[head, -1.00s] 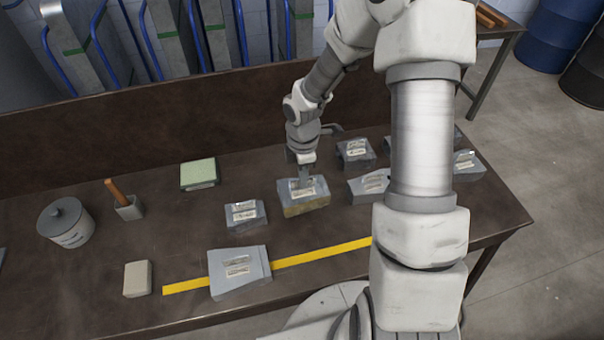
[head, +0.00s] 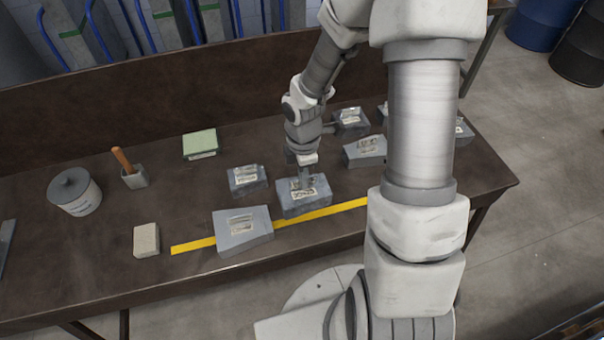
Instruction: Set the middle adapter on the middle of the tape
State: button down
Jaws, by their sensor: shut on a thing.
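My gripper (head: 304,178) is shut on a grey adapter block (head: 318,196) with a pale label and handle on top. The labels are too small to read. This adapter is level, at the far edge of the yellow tape (head: 335,209), near the tape's middle. I cannot tell whether it touches the table or hangs just above it. Another grey adapter (head: 256,240), with a slanted right side, lies across the tape to the left, a small gap from the held one. The tape's right end is hidden behind my arm.
Similar grey blocks stand behind the tape: one left of my gripper (head: 247,181), others to the right (head: 364,152) (head: 350,122), some partly hidden by my arm.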

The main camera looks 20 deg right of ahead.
jog(key=shift+f+b, duration=4.2)
jog(key=shift+f, duration=0.6)
jog(key=c, duration=0.9)
grip_release()
